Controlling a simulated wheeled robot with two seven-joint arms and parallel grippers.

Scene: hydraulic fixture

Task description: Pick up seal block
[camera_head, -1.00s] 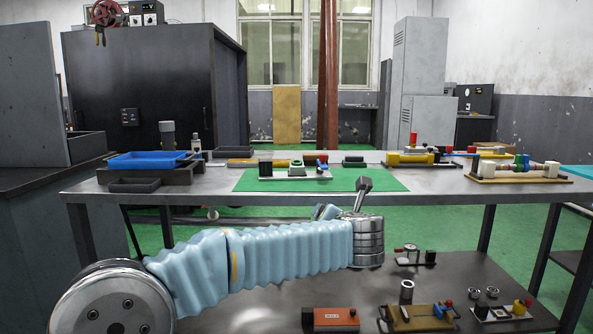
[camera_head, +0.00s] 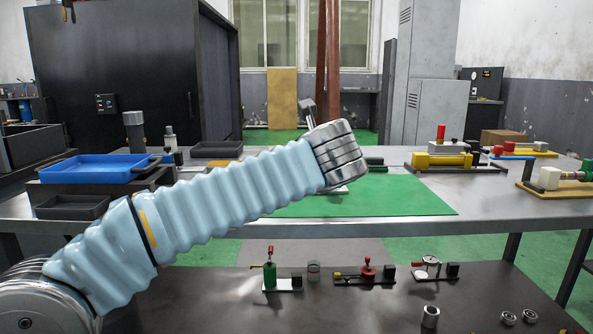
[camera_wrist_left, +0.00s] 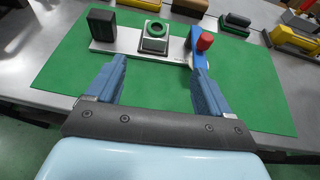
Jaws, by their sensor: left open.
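What looks like the seal block, a grey block with a green ring on top (camera_wrist_left: 153,38), sits in the middle of a light fixture plate (camera_wrist_left: 105,47) on the green mat (camera_wrist_left: 70,75) in the left wrist view. My left gripper (camera_wrist_left: 158,66) is open and empty, its blue fingers apart on the near side of the plate, with the block beyond and between them. The right finger appears close to a blue part with a red cap (camera_wrist_left: 204,42). In the head view my left arm hides the fixture and the block. My right gripper is not seen.
A black block (camera_wrist_left: 102,22) stands at the plate's left end. In the head view, a blue tray (camera_head: 95,168) lies left on the table and a yellow fixture (camera_head: 440,161) lies right. A lower table in front (camera_head: 215,300) holds several small fixtures. The mat's right side is clear.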

